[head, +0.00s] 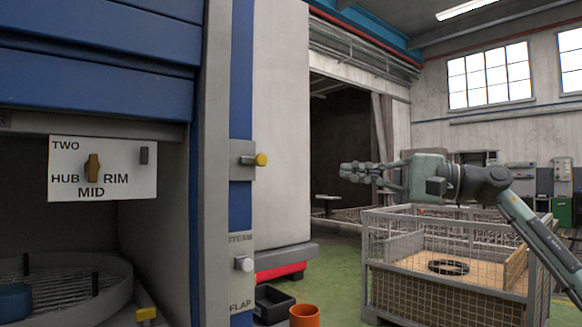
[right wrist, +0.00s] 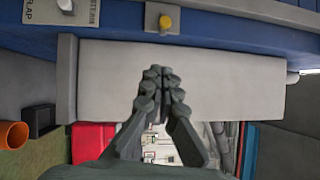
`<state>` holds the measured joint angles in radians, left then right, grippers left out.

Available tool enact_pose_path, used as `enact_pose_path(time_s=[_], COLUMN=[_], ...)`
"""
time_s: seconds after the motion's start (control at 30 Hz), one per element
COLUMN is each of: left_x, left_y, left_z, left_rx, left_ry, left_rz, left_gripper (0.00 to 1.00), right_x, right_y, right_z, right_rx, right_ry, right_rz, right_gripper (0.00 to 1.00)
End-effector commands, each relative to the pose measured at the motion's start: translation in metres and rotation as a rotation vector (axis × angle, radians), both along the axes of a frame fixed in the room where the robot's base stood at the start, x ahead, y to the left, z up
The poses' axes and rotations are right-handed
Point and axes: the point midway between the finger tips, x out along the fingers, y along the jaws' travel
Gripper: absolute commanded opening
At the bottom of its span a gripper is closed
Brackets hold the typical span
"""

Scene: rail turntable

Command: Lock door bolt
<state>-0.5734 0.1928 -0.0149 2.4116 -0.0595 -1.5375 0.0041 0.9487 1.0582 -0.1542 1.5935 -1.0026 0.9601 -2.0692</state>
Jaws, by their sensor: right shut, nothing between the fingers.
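The door bolt appears to be the metal pin with a yellow knob (head: 260,160), on a grey plate on the blue post. Its yellow knob also shows at the top of the right wrist view (right wrist: 165,22). My right gripper (head: 345,172) is shut and empty, held in the air to the right of the bolt and clearly apart from it. In the right wrist view its closed fingertips (right wrist: 160,76) lie below the knob, over a pale grey panel. My left gripper is not in view.
Below the bolt is a plate marked FLAP with a pale knob (head: 244,264). A sign (head: 103,168) with a brown selector (head: 93,167) hangs at the left. A wire-mesh crate (head: 455,288) stands under my right arm. An orange pot (head: 304,316) and black bin (head: 272,303) are on the floor.

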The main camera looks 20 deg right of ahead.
Motion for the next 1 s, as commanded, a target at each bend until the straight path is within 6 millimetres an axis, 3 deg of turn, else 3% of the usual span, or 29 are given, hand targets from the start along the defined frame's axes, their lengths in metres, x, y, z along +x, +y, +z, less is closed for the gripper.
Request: enact_pose_path(time_s=[0.43, 0.9, 1.0], left_x=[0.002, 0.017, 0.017], left_y=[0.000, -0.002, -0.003], left_z=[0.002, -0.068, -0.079], left_rx=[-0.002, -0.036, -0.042], left_ry=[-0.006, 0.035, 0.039], left_rz=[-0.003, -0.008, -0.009], left_gripper=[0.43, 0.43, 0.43], right_x=[0.006, 0.063, 0.061], right_y=[0.008, 0.080, 0.096], right_z=[0.002, 0.015, 0.015], right_rx=[0.003, 0.004, 0.000], right_ry=[0.001, 0.000, 0.001], right_rz=[0.003, 0.005, 0.003], right_gripper=[0.00, 0.00, 0.00])
